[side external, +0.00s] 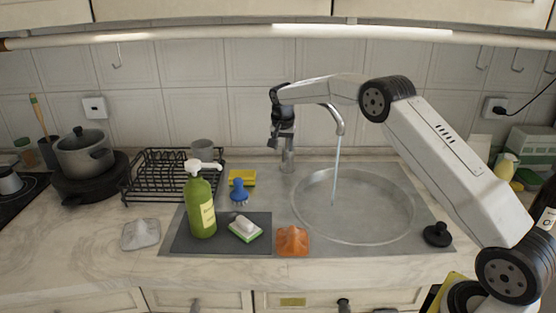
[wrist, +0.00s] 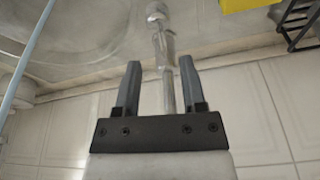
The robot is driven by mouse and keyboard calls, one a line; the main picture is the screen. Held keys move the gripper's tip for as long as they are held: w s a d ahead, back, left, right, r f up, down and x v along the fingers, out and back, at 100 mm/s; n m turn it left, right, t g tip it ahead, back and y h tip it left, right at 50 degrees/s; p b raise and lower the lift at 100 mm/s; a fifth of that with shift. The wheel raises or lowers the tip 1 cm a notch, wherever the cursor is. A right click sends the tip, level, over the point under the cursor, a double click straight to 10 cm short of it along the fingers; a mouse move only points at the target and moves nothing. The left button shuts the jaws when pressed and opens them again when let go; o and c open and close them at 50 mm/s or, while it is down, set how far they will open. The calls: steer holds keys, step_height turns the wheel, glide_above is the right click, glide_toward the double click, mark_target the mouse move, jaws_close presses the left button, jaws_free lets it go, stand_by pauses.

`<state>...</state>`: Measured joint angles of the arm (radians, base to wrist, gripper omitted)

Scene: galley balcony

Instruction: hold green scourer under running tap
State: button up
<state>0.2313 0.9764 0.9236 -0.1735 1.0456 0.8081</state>
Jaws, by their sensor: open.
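The likely green scourer (side external: 245,233) lies on the dark mat left of the basin; it looks like a green pad with a white upper part or piece on it. The tap (side external: 287,160) stands behind the basin, its curved spout running a thin stream of water (side external: 336,170) into it. My gripper (side external: 281,140) is raised by the tap, well above and behind the scourer. In the wrist view my gripper (wrist: 160,65) is open and empty, with the tap (wrist: 167,85) showing between its fingers and the water stream (wrist: 25,50) at left. The scourer is not in the wrist view.
A green pump bottle (side external: 201,208) stands on the mat (side external: 260,220) near the scourer. A blue brush (side external: 239,193), yellow sponge (side external: 243,177) and orange cloth (side external: 293,240) lie close by. A black dish rack (side external: 160,175) is behind left. The round basin (side external: 375,215) looks empty.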

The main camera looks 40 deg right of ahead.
steer(key=o, duration=0.7)
steer(key=shift+c, duration=0.2)
steer(key=shift+r, duration=0.25)
step_height(320, 180, up, 5)
steer(key=m+g+y, duration=0.2)
steer(key=m, duration=0.5)
glide_above(244, 219)
step_height(244, 219, down, 10)
steer(key=shift+r, duration=0.1)
steer(key=shift+f, duration=1.9)
steer(key=shift+f, duration=0.1)
